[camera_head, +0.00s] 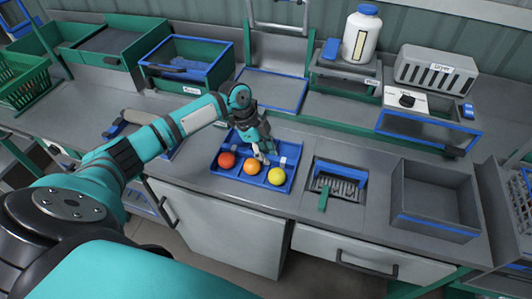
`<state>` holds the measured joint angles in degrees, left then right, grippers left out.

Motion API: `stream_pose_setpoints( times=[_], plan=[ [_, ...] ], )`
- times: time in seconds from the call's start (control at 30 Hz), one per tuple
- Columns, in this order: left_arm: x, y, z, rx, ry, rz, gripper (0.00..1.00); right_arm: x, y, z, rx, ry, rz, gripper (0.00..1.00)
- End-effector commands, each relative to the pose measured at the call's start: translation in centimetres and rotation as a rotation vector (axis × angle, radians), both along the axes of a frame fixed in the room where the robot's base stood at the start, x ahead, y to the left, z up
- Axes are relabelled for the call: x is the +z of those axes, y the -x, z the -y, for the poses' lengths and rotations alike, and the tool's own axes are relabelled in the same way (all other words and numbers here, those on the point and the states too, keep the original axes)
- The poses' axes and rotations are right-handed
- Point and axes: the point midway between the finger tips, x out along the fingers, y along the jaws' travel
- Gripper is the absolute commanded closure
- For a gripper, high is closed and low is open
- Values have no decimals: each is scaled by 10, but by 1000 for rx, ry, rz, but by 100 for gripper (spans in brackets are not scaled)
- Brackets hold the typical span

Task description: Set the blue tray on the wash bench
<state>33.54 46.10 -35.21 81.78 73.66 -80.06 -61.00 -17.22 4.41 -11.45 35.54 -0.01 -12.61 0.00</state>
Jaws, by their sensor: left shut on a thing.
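The blue tray (292,165) is in the middle of the head view, at the front edge of the grey bench (335,141). A red, an orange and a yellow tomato sit in a row along its front side. My left gripper (262,157) reaches down over the tray's back middle and is shut on the tray. The arm and fingers hide part of the tray's back and the exact grip point. I cannot tell whether the tray rests on the bench or is slightly raised. My right gripper is out of view.
Right of the tray are a sunken rack with a green-handled tool (323,198) and an open grey bin (433,222). Behind are a blue-rimmed flat panel (270,92), a green-and-blue crate (187,65), a white bottle (361,38) and a dryer box (436,72).

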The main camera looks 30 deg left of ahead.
Motion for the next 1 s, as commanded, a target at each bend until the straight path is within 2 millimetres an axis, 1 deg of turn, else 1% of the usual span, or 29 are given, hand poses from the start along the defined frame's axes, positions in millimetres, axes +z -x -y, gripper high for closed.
stream_pose_setpoints(
  times=[0.17,0.2,0.37,0.4,0.57,0.7,1.0],
  plan=[
    [-3,0,0,0,1,0,100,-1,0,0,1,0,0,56],
    [-2,0,0,0,1,1,77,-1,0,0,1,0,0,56],
    [-2,0,0,0,1,1,56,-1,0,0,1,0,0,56],
    [-2,0,0,0,0,0,54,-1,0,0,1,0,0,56],
    [-2,0,0,0,0,0,54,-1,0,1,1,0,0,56],
    [-3,0,0,0,-1,-1,69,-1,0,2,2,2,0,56],
    [-3,0,0,0,0,0,69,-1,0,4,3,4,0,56]
  ],
)
